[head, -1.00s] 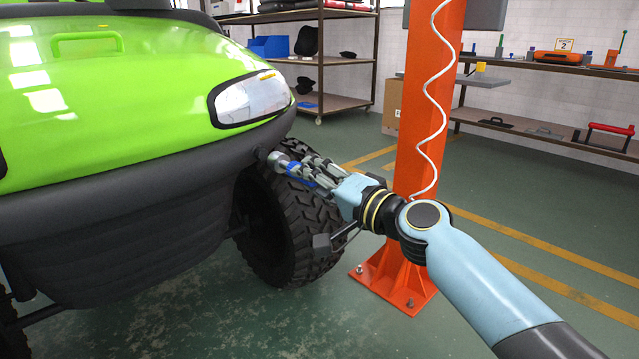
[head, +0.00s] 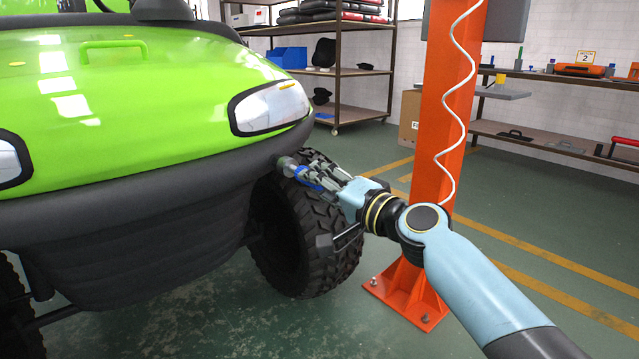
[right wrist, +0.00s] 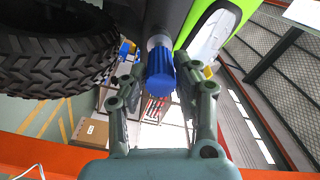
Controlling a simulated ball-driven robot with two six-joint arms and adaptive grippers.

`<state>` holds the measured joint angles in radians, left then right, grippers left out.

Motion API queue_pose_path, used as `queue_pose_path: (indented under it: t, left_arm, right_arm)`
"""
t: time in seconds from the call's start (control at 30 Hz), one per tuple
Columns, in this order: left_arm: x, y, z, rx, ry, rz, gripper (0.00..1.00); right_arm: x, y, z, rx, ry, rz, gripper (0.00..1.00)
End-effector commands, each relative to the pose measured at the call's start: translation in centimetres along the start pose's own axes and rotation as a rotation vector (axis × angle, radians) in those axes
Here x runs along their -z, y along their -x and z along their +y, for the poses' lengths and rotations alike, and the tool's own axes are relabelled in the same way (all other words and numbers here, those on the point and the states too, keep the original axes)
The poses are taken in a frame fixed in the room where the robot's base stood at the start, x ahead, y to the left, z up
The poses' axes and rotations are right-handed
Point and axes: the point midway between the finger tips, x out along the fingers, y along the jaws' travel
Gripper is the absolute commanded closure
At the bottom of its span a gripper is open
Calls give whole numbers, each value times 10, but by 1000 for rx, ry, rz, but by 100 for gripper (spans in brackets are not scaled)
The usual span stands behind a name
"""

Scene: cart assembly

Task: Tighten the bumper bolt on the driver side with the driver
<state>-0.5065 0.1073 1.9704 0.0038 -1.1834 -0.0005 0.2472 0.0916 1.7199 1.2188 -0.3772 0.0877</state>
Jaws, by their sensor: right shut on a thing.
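The green cart's dark bumper (head: 150,190) runs across the left of the head view. My right gripper (head: 308,172) is at the bumper's right-hand end, above the front wheel. It is shut on the driver, whose blue body (head: 305,179) shows between the fingers. The driver's grey metal end points at the bumper end and appears to touch it. In the right wrist view the blue driver (right wrist: 160,82) sits between the two fingers, its grey socket against the dark bumper end. The bumper bolt is hidden behind the socket. My left gripper is not in view.
A knobbly tire (head: 318,235) is just below the gripper. Shelves (head: 365,70) and a cardboard box (head: 411,117) are behind. Open green floor lies right of the post.

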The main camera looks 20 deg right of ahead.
Motion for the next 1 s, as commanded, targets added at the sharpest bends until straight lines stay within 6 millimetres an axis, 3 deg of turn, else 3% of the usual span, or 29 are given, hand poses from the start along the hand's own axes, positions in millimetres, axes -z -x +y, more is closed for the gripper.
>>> queue_pose_path:
  t: [0.4, 1.0]
  left_arm:
    - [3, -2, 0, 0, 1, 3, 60]
    - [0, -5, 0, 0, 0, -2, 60]
  right_arm:
    - [0, -2, 0, 2, 0, 1, 100]
    - [0, -19, 1, 1, 0, 1, 100]
